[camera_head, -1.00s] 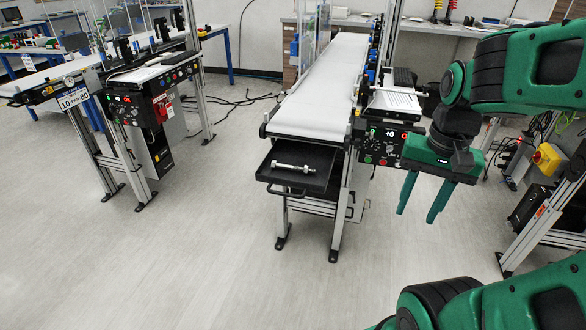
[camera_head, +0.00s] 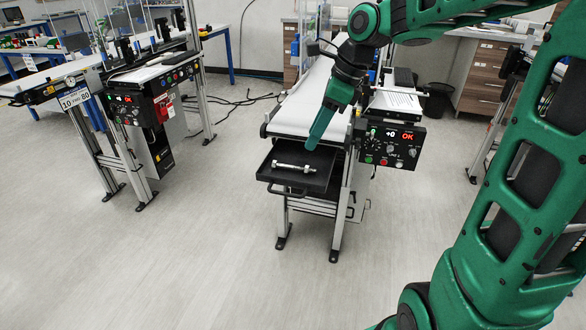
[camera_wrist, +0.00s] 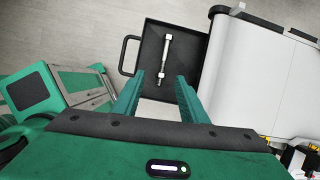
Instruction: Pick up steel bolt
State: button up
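The steel bolt (camera_head: 293,168) lies in a black tray (camera_head: 267,176) at the near end of the middle conveyor. In the wrist view the bolt (camera_wrist: 165,60) lies lengthwise in the picture, with its head at the top and a nut near its lower end. My gripper (camera_head: 313,142) is above the tray's right back part, near the belt's end, apart from the bolt. In the wrist view its two fingers (camera_wrist: 160,90) are spread wide with nothing between them, and the bolt's lower end shows just beyond the gap.
The white conveyor belt (camera_head: 290,118) runs back from the tray. A control panel (camera_head: 392,146) is fixed to its right side. The tray has a black handle (camera_wrist: 128,55) on one side. Another conveyor stands at the left, with open floor between.

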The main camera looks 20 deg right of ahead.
send_over(294, 164)
jog(key=s+d, duration=0.2)
jog(key=shift+m, duration=0.4)
jog(key=f, duration=0.4)
jog(key=shift+a+f, duration=0.25)
jog(key=shift+f, duration=0.15)
jog(key=shift+w+d+x, duration=0.1)
jog(key=shift+d+x, duration=0.05)
jog(key=shift+x, duration=1.2)
jog(key=shift+w+d+x, duration=0.1)
jog(key=shift+d+x, duration=0.05)
jog(key=shift+x, duration=1.15)
grip_shut()
